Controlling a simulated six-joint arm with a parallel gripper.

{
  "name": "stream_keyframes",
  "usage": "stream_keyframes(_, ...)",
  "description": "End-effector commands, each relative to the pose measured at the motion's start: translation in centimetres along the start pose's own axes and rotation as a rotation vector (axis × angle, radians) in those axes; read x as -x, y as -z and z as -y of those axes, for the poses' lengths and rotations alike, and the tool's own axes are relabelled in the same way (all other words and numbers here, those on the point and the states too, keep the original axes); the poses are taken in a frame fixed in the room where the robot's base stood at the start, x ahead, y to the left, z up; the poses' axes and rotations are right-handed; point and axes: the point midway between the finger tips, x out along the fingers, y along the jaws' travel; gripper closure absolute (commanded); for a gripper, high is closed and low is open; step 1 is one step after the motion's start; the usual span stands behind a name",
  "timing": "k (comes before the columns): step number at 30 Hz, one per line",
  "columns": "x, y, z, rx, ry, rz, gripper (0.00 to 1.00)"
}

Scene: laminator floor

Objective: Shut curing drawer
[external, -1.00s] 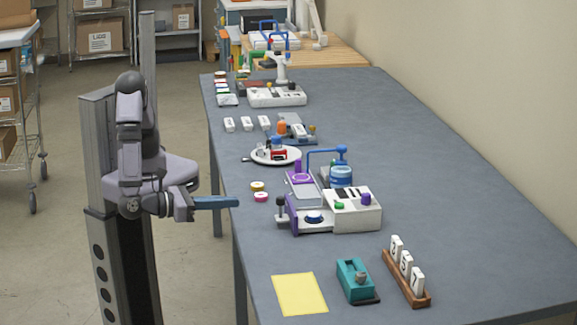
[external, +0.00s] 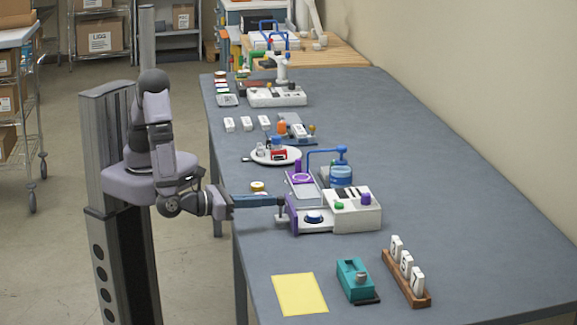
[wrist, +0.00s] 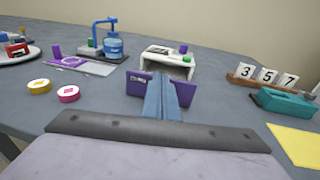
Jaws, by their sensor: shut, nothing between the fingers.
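A yellow jar lid (wrist: 40,86) and a pink one (wrist: 68,94) lie beside my gripper. A purple-topped plate and blue press (external: 341,175) stand behind the unit. A teal box (external: 355,280), a number rack (external: 408,280) and a yellow sheet (external: 299,294) are nearer the front.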

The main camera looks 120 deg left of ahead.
Motion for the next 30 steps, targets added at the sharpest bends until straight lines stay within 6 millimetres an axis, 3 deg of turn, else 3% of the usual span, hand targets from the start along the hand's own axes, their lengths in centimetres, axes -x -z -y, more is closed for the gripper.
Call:
stream_keyframes(8,-0.9,-0.1,0.1,0.001,-0.003,0.000,1.00)
stream_keyframes(18,-8.3,-0.6,1.2,0.002,-0.005,-0.001,1.00)
stream_keyframes(21,-9.5,-0.8,1.5,0.002,-0.003,0.000,1.00)
stream_keyframes(30,-10.1,-1.2,1.7,0.001,0.000,0.004,1.00)
